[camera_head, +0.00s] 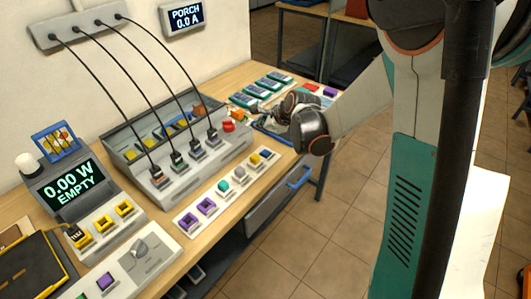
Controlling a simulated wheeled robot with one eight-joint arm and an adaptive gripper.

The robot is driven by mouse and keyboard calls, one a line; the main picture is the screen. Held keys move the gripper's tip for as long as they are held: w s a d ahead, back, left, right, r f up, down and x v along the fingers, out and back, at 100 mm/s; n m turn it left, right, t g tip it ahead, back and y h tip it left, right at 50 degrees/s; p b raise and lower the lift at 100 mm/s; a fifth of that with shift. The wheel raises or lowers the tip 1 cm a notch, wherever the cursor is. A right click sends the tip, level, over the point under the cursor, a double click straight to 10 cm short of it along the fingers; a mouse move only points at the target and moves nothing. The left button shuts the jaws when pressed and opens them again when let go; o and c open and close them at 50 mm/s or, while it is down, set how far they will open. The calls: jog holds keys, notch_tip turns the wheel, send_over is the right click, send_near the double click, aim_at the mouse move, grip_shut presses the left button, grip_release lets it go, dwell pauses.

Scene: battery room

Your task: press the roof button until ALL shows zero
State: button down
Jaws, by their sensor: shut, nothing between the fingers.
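A wall display (186,17) reads PORCH 0.0 A. A second display (68,186) on the grey meter reads 0.00 W EMPTY. A white strip of buttons (223,188) lies along the bench front, with purple, teal, grey, blue and yellow caps. I cannot tell which button is the roof one, as no labels are legible. A red round button (228,126) sits on the right end of the grey console (182,168). My gripper (258,111) is shut and empty, reaching over the bench right of the console; its fingertips are small and partly hidden.
Several black cables run from a wall strip (85,25) down to plugs on the console. Teal-and-white modules (268,85) lie on the bench behind my gripper. A blue-handled drawer (298,178) is under the bench.

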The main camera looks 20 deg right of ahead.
aim_at(264, 153)
jog(key=shift+f+b, duration=3.15)
jog(key=shift+f, duration=1.25)
jog(key=shift+f+b, duration=0.4)
jog(key=shift+f+b, duration=0.3)
jog(key=shift+f, duration=0.05)
jog(key=shift+r, duration=0.15)
jog(key=shift+r+p, duration=0.5)
jog(key=shift+r, duration=0.2)
jog(key=shift+r+p, duration=1.7)
jog(key=shift+r, duration=0.75)
